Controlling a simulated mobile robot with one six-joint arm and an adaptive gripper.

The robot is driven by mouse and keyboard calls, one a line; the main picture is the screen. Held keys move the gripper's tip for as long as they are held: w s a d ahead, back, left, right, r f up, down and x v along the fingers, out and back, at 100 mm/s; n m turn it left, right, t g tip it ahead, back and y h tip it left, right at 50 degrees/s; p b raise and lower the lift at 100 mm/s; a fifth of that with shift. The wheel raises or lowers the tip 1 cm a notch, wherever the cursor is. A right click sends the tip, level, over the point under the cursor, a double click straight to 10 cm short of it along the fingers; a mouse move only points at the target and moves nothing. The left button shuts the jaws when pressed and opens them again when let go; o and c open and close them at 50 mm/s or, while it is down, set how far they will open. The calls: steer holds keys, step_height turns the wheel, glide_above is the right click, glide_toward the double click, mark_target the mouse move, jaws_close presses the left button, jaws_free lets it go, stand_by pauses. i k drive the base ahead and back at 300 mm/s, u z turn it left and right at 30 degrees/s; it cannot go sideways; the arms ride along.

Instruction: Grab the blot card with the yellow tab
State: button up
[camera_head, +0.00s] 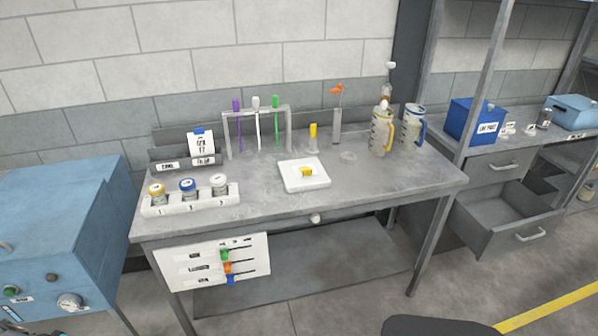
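A white square pad or tray (290,179) lies on the grey workbench, near its middle. A small yellow piece (306,172) sits on it, on what looks like a smaller white piece. This may be the blot card with the yellow tab, but it is too small to tell. An upright white card with a blue tab (201,143) stands in a grey holder at the bench's back left. My gripper is not in view.
A white holder with three jars (188,194) stands front left. A rack of coloured sticks (257,115), a yellow-topped upright item (313,137), a clear cylinder (337,125) and two jugs (382,132) line the back. The front right of the workbench (400,180) is clear. A drawer (513,225) hangs open at right.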

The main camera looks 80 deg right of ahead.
mark_target(305, 168)
steer(key=u, duration=0.35)
steer(key=i, duration=0.1)
steer(key=z, duration=3.15)
